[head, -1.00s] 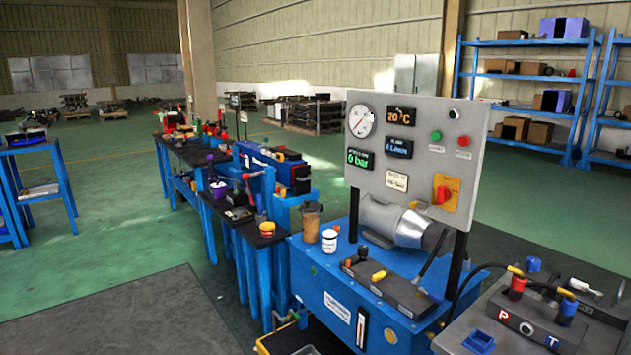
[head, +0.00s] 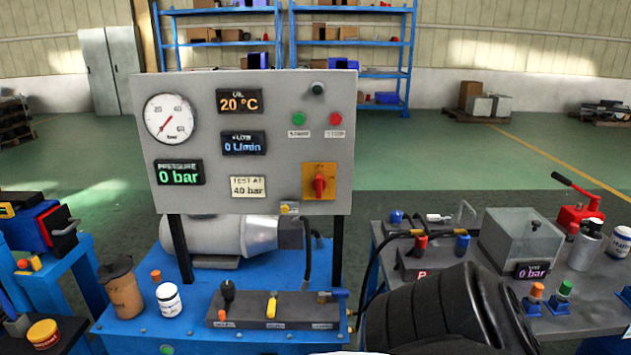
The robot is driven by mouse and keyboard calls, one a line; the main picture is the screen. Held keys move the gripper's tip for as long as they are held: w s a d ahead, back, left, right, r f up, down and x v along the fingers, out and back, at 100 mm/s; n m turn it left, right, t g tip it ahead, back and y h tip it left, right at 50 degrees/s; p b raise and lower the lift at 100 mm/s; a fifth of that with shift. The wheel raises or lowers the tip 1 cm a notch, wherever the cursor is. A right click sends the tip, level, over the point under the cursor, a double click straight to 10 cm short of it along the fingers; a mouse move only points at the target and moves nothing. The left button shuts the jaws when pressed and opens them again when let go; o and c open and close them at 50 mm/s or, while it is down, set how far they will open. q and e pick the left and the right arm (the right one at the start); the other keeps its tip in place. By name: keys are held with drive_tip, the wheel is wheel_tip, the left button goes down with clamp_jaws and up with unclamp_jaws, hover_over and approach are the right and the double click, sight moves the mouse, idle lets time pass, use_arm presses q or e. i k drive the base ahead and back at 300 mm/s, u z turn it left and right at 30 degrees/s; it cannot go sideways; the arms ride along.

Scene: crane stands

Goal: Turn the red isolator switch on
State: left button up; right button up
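The red isolator switch (head: 319,185) sits on a yellow square plate (head: 311,168) at the lower right of the grey upright panel (head: 275,175). Its red knob appears to stand upright. The panel also carries a green button (head: 298,118), a red button (head: 336,118), a round dial gauge (head: 168,118) and lit displays reading 20 °C, 0 L/min and 0 bar. Neither gripper's fingers show in the head view.
The panel stands over a blue bench (head: 190,330) with a motor (head: 215,235), a valve block (head: 275,308), a brown jar (head: 121,292) and a white jar (head: 169,299). A grey bench with a metal box (head: 521,240) is at right. A large black ribbed shape covers the lower right.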

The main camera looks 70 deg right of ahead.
sight(318, 184)
drive_tip(key=z, duration=0.95)
drive_tip(key=i, duration=0.9)
drive_tip(key=z, duration=1)
